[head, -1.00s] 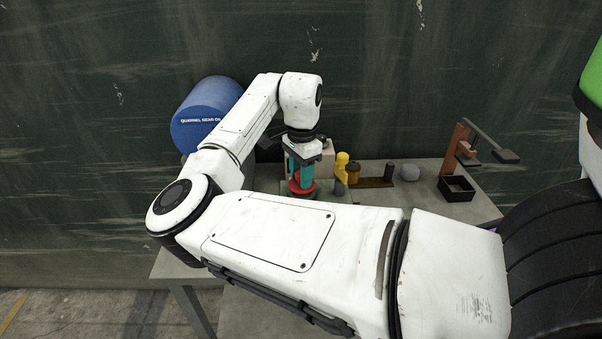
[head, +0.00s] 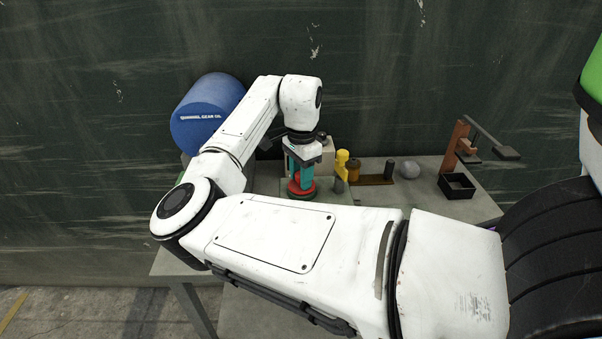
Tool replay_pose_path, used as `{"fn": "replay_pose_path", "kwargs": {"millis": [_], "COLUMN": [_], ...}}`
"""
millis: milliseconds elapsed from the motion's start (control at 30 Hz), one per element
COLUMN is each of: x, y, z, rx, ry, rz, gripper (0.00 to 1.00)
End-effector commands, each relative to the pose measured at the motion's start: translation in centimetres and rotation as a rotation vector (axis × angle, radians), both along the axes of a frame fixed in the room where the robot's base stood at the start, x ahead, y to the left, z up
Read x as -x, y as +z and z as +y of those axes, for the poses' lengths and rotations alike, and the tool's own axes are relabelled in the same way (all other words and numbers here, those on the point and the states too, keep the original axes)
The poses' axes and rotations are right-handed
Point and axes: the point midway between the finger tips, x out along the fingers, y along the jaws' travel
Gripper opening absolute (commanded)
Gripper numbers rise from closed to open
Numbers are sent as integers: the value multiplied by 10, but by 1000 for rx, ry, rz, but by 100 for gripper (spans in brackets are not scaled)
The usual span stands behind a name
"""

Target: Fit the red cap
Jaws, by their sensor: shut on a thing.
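The red cap (head: 301,187) is between the teal fingers of my gripper (head: 301,180), which points straight down over the bench. My gripper is shut on the cap. A dark round rim shows just under the cap, at bench level. Whether the cap sits on it or is slightly above it, I cannot tell at this size. My arm hides the near part of the bench.
A beige box (head: 322,155) stands behind my gripper. A blue drum (head: 208,112) is at the left.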

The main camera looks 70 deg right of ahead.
Motion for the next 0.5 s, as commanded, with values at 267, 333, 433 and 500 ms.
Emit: {"fn": "replay_pose_path", "kwargs": {"millis": [267,333,433,500], "x": [0,0,0,0], "y": [-6,-6,-6,-6], "z": [0,0,0,0], "rx": [0,0,0,0], "ry": [0,0,0,0], "rz": [0,0,0,0], "gripper": [7,37,47,54]}}
